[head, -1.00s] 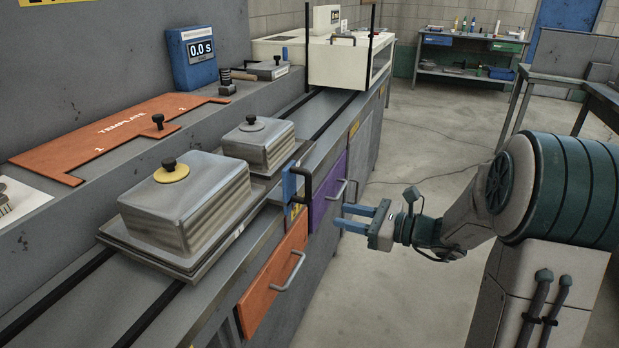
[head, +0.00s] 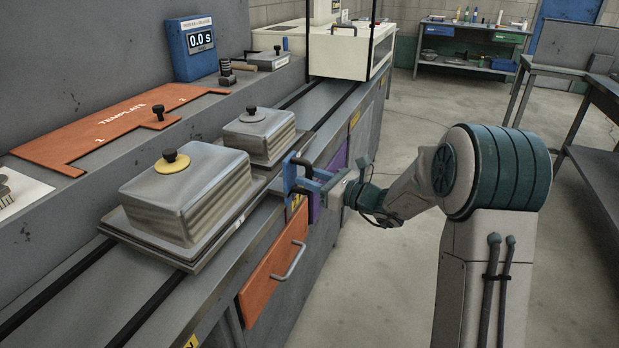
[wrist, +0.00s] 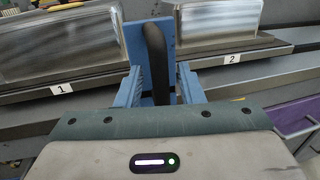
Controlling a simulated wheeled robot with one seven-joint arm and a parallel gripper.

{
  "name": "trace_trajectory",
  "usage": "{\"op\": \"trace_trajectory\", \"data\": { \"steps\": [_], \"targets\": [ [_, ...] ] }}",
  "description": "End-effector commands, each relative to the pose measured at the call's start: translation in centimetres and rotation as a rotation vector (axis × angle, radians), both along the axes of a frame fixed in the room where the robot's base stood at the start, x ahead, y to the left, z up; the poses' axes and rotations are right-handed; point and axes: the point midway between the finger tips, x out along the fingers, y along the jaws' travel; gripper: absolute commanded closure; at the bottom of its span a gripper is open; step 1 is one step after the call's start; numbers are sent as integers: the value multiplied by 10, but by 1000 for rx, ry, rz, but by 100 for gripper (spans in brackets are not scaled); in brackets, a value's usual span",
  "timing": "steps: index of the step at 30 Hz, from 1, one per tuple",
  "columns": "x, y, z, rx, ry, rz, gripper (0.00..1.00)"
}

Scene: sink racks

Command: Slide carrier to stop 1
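The carrier is a flat metal plate (head: 150,240) on two dark rails. It bears a near metal box (head: 190,205) with a yellow-ringed black knob and a farther box (head: 262,135) with a grey-ringed knob. Tags 1 and 2 show on its front edge in the wrist view. A black handle (wrist: 155,55) on a blue plate (wrist: 140,38) stands at the carrier's front edge, between the tags. My gripper (head: 303,178) is at this handle. In the wrist view, its blue fingers (wrist: 160,85) stand apart on either side of the handle, with visible gaps.
The rails (head: 322,105) run back to a cream machine (head: 350,62). An orange template (head: 115,125) and a blue 0.0 s timer (head: 192,48) are behind the carrier. Yellow labels (head: 355,118) mark the bench front; I cannot read them. An orange drawer (head: 275,268) is below.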

Motion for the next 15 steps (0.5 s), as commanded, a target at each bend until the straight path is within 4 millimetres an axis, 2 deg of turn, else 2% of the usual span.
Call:
{"op": "trace_trajectory", "data": {
  "steps": [4,12,13,15],
  "targets": [
    [5,8,0,1,-1,0,66],
    [5,9,0,0,-1,0,66],
    [5,9,0,0,-1,0,71],
    [5,9,0,0,-1,1,91]
  ]
}}
